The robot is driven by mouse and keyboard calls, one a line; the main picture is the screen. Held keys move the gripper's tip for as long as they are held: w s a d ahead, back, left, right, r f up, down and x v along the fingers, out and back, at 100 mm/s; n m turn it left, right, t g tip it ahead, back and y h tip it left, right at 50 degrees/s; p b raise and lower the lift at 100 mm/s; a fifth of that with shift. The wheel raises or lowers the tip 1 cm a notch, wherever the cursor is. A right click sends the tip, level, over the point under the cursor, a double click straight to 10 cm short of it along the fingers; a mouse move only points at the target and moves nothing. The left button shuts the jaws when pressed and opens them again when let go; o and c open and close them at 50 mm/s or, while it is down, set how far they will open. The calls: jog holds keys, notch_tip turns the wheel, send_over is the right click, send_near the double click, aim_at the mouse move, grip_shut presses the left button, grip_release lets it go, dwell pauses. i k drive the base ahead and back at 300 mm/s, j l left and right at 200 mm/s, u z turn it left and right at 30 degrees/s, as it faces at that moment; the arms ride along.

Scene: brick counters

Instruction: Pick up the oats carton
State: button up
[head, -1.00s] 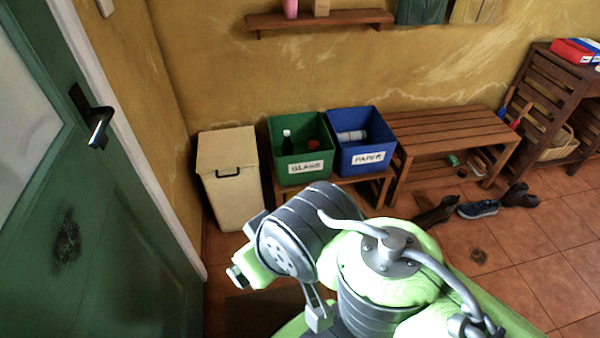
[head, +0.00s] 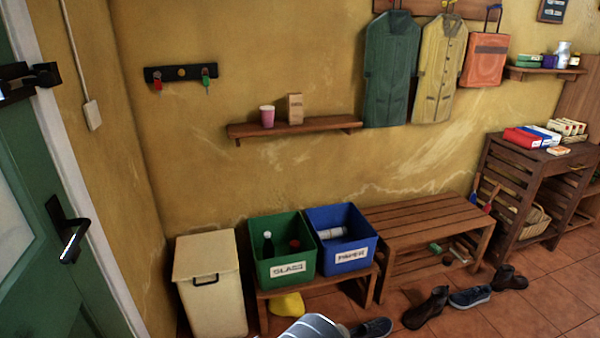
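A small tan carton (head: 295,108) stands upright on the wooden wall shelf (head: 310,127), right of a pink cup (head: 267,116). It has a small dark label that I cannot read, so I cannot be sure that it is the oats carton. Only a grey piece of my arm shows at the bottom edge of the head view. My gripper is not in view.
Below the shelf are a cream bin (head: 211,285), a green glass crate (head: 282,224) and a blue paper crate (head: 341,214). A slatted bench (head: 425,226) stands right of them. Shoes (head: 428,308) lie on the floor. A green door (head: 50,240) is at left.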

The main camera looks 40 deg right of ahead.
aim_at(294, 100)
jog(key=z, duration=1.35)
